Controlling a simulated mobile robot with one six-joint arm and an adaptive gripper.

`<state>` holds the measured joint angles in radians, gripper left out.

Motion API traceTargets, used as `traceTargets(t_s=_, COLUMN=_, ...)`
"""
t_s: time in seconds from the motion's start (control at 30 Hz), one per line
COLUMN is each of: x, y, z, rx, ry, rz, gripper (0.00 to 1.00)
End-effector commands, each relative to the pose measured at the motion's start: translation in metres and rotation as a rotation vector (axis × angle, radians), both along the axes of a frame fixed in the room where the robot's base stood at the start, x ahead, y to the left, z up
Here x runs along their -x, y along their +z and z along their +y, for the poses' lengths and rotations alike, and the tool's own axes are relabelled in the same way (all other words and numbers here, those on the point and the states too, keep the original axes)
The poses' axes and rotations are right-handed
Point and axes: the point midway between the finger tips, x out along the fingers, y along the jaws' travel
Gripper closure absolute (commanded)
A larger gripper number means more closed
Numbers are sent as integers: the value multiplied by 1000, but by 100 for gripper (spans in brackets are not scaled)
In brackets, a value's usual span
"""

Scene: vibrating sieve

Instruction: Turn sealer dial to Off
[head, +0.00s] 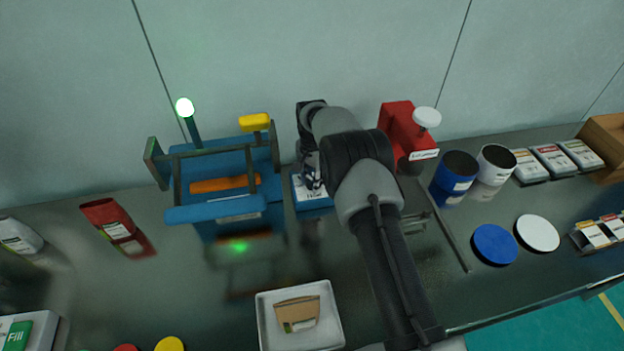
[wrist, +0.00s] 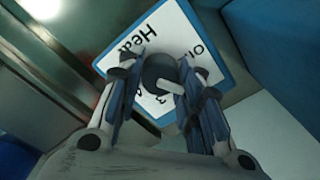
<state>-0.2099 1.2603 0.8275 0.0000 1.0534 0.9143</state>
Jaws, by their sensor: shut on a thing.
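The sealer dial (wrist: 160,70) is a round black knob with a white pointer, on a white panel (wrist: 178,22) with a blue border. The lettering "Heat", a "3" and part of a word starting with "O" show; my fingers cover the rest. The pointer slants to the lower right in the wrist view, and I cannot tell which mark it meets. My gripper (wrist: 162,62) is shut on the dial, one finger on each side. In the head view the panel (head: 313,201) stands right of the blue machine (head: 215,215), and my arm hides the dial.
A red device (head: 401,128) with a white knob stands right of my arm. A white tray (head: 263,326) holding a brown pouch (head: 298,312) lies in front.

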Motion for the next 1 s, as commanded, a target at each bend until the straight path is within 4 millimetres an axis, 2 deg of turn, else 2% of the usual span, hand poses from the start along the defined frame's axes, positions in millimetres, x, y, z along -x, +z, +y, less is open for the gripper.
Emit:
traceTargets(t_s=0.27, x=0, y=-1, z=0, rx=1, ry=155, rz=1, gripper=91)
traceTargets(t_s=1.0, x=0, y=-1, z=0, rx=0, ry=778, rz=1, gripper=91)
